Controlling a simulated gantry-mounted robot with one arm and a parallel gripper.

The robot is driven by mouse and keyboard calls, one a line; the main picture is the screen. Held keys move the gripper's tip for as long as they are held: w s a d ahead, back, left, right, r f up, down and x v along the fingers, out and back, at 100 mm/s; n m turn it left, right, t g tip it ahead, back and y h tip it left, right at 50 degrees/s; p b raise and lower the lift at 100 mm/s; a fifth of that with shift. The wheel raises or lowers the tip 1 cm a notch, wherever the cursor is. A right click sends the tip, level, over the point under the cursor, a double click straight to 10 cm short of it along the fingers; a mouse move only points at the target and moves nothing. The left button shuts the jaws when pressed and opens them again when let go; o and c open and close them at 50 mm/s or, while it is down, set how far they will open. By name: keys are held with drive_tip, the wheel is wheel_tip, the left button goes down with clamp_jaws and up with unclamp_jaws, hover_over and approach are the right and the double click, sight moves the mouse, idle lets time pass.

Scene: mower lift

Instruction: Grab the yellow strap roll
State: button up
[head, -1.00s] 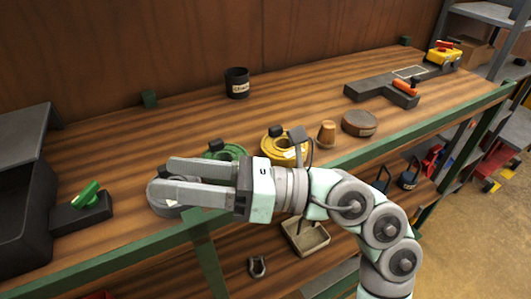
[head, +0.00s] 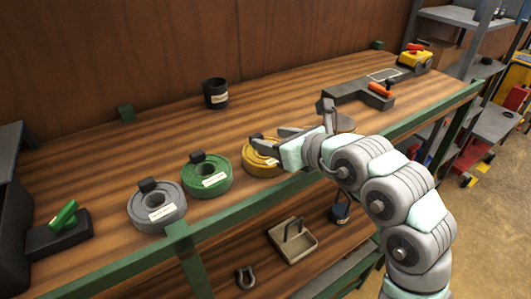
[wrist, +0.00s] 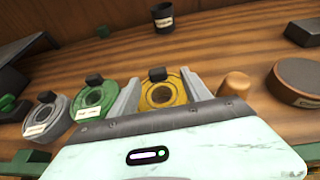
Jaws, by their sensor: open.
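The yellow strap roll (head: 262,157) lies flat on the wooden bench near its front edge, at the right end of a row of rolls. In the head view my gripper (head: 272,142) partly covers its right side. In the wrist view the yellow strap roll (wrist: 163,92) sits between the two fingers of my gripper (wrist: 158,90), which are spread apart. My gripper is open and holds nothing. I cannot tell whether the fingers touch the roll.
A green roll (head: 210,178) and a grey roll (head: 157,208) lie to the left. A brown cone-like piece (wrist: 235,84) and a round brown disc (wrist: 298,80) are close on the right. A black cup (head: 215,94) stands behind. The bench between is clear.

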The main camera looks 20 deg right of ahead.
sight(258, 136)
drive_tip(key=x, duration=0.1)
drive_tip(key=p+x, duration=0.1)
drive_tip(key=x, duration=0.2)
drive_tip(key=shift+w+a+f, duration=0.1)
drive_tip(key=shift+w+a, duration=0.1)
drive_tip(key=shift+a, duration=0.15)
clamp_jaws()
idle(0.5)
